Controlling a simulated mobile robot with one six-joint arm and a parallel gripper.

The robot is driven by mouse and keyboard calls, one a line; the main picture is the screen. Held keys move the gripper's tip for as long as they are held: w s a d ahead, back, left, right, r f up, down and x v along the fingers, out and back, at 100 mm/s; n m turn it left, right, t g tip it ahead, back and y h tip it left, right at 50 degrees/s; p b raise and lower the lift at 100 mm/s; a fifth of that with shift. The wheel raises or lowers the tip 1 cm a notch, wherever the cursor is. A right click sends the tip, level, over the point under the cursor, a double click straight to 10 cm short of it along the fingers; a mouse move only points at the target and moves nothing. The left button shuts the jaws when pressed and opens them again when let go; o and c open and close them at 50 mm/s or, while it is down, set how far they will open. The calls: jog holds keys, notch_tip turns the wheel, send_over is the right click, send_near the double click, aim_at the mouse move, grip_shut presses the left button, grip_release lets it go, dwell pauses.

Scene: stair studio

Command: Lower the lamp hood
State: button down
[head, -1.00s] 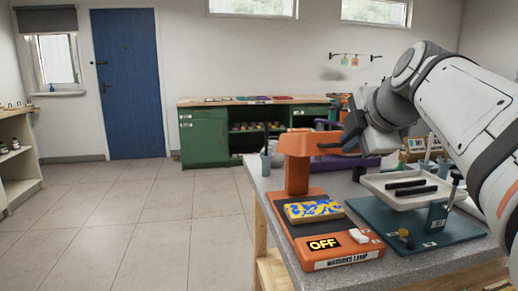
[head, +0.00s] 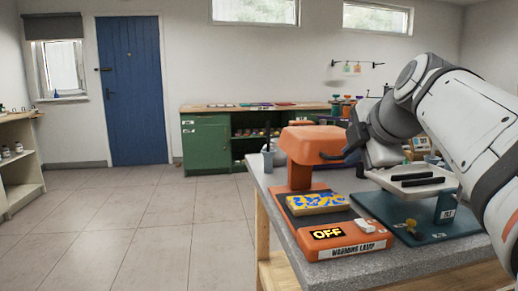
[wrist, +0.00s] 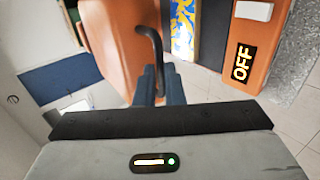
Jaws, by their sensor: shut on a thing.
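The warming lamp has an orange base (head: 345,243) with an OFF display and a white switch (head: 364,225). Its orange hood (head: 305,145) stands on a post at the back, tilted a little down toward the front, with a clear gap above the base. A blue and yellow patterned slab (head: 318,203) lies on the base under the hood. My gripper (head: 350,153) is shut on the hood's dark handle (head: 331,157) at its right side. In the wrist view the fingers (wrist: 158,84) close around the handle (wrist: 150,45), beside the orange hood (wrist: 120,40).
A teal stand (head: 405,228) with a pale tray (head: 385,176) holding dark bars is close on the right. A grey cup (head: 268,160) stands behind the lamp. The grey table's left edge is near the lamp; open tiled floor (head: 130,220) lies beyond it.

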jog(key=shift+s, duration=0.1)
jog(key=c, duration=2)
grip_release()
jog(key=shift+o, duration=1.1)
jog(key=shift+s+r, duration=0.1)
jog(key=shift+s, duration=0.15)
jog(key=shift+o, duration=1.2)
jog(key=shift+w, duration=0.1)
notch_tip(320, 180, up, 10)
jog(key=p, duration=0.4)
